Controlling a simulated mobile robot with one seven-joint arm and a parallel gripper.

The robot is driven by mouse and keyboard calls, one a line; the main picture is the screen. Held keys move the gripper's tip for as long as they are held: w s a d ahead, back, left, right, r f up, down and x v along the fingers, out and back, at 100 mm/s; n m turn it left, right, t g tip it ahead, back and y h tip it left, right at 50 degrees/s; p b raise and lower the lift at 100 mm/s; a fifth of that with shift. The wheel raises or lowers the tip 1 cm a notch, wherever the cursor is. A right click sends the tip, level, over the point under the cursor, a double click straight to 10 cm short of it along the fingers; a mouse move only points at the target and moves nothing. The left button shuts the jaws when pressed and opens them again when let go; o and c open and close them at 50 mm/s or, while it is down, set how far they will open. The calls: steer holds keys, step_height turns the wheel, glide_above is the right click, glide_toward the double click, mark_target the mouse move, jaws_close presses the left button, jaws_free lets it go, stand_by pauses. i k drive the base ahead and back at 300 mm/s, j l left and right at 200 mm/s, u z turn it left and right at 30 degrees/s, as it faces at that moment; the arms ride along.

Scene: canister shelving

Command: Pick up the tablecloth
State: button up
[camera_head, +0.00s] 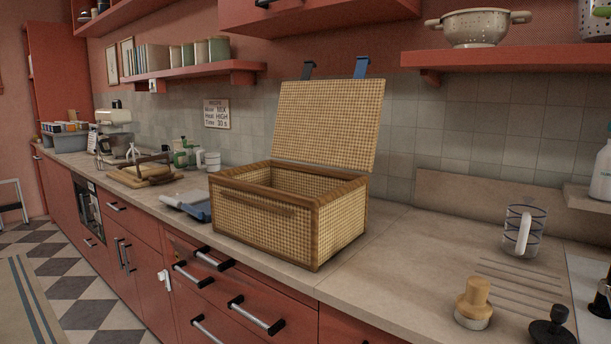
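No cloth is clearly recognisable as the tablecloth. A pale, folded or rolled item (178,198) with a blue part lies on the counter, just left of the wicker basket; I cannot tell whether it is the tablecloth. The basket (262,222) partly hides its right end. The basket stands on the counter with its lid (328,125) raised. The part of its inside that shows looks empty, and its floor is hidden by the front wall. My gripper is not in view.
The counter (390,262) is bare right of the basket. A wooden tray (140,178) is further left. A red shelf (500,59) overhangs the right.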

mark_target(195, 197)
steer(key=i+j, duration=0.15)
steer(key=j, duration=0.15)
steer(key=i+j+z, duration=0.1)
steer(key=j, duration=0.25)
steer(key=i+j, duration=0.25)
steer(key=i+j+z, duration=0.4)
steer(key=j, duration=0.85)
steer(key=i+j+z, duration=0.2)
steer(key=j+z, duration=0.2)
steer(key=j, duration=0.9)
steer(key=j+z, duration=0.4)
steer(key=j, duration=0.95)
steer(key=k+j+z, duration=0.15)
steer(key=j+z, duration=0.2)
steer(key=j, duration=1)
